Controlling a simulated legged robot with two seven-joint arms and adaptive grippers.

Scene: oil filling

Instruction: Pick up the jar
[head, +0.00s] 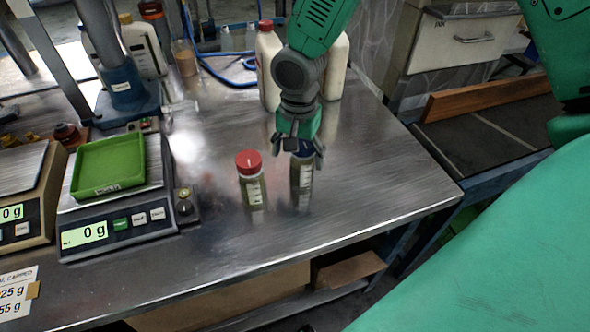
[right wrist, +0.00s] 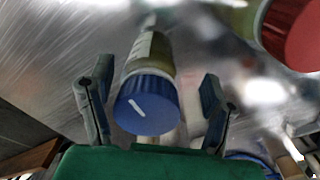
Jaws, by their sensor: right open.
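A jar with a blue cap (head: 301,185) stands upright on the metal table, directly below my right gripper (head: 303,156), which hides part of its top. In the right wrist view its blue cap (right wrist: 148,106) lies between the two spread fingers of the gripper (right wrist: 152,88), with space on both sides. The right gripper is open. A second jar with a red cap (head: 253,190) stands just left of it, and its red cap (right wrist: 292,30) shows at the upper right of the right wrist view. My left gripper is not in view.
Left of the jars stands a scale (head: 120,227) reading 0 g, with a green tray (head: 109,168) on it. Large pale bottles (head: 269,66) stand behind the gripper. The table is clear in front of the jars, up to its front edge.

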